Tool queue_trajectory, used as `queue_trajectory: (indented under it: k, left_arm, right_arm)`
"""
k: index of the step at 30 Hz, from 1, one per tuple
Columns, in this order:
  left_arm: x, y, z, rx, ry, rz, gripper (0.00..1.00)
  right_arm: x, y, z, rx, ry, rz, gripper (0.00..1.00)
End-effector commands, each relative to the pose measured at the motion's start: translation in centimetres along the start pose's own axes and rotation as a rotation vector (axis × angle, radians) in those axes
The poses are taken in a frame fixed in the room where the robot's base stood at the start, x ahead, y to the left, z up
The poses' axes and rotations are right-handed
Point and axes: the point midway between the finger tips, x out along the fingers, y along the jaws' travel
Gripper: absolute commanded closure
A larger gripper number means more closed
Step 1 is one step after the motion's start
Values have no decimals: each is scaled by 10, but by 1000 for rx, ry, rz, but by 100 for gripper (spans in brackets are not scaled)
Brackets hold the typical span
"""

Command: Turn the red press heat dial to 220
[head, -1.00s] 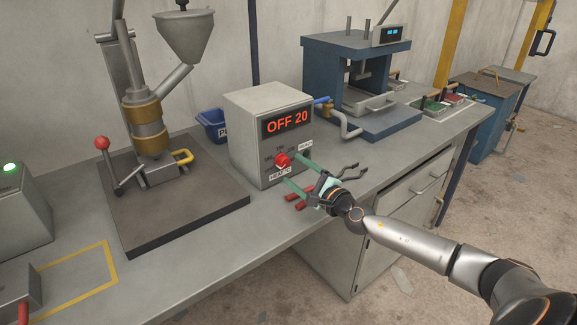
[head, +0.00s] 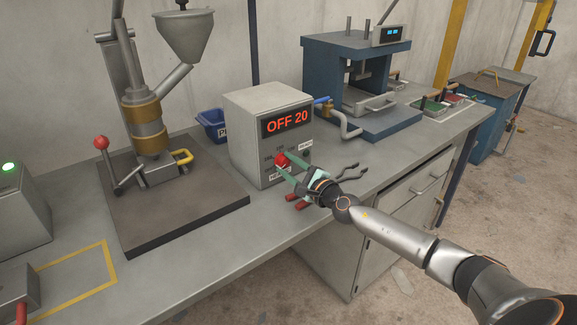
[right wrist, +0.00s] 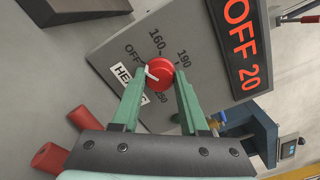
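The red heat dial (head: 281,159) sits on the front of a grey control box (head: 253,108). The box's display (head: 287,122) reads OFF 20 in red. In the right wrist view, the dial (right wrist: 160,73) has a white pointer directed toward the OFF mark. The marks 160, 190 and 250 show; 220 is hidden, seemingly behind a finger. My right gripper (head: 290,168) is open, its green fingers on either side of the dial. In the right wrist view the gripper (right wrist: 160,85) shows a small gap beside the dial; contact is unclear. My left gripper is out of view.
Red-handled tongs (head: 298,202) lie on the bench beneath my right gripper. A hopper machine (head: 150,120) on a dark plate stands left of the box, a blue press (head: 350,60) behind right. A blue bin (head: 212,124) is behind the box.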

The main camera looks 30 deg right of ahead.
Motion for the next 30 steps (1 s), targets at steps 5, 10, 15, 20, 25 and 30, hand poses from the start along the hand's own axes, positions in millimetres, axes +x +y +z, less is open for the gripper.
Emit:
queue_trajectory:
  k: [5, 10, 15, 20, 25, 30]
  left_arm:
    - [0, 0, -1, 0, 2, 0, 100]
    - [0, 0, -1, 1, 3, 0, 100]
    - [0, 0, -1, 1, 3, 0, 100]
    - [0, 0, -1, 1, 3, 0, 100]
    - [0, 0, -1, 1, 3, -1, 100]
    - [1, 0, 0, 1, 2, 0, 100]
  right_arm:
    - [0, 0, 0, 0, 0, 0, 78]
    - [0, 0, 0, 0, 0, 0, 97]
    - [0, 0, 0, 0, 0, 0, 100]
    - [0, 0, 0, 12, 0, 1, 100]
    - [0, 0, 0, 63, 0, 1, 100]
    - [0, 0, 0, 170, 0, 0, 100]
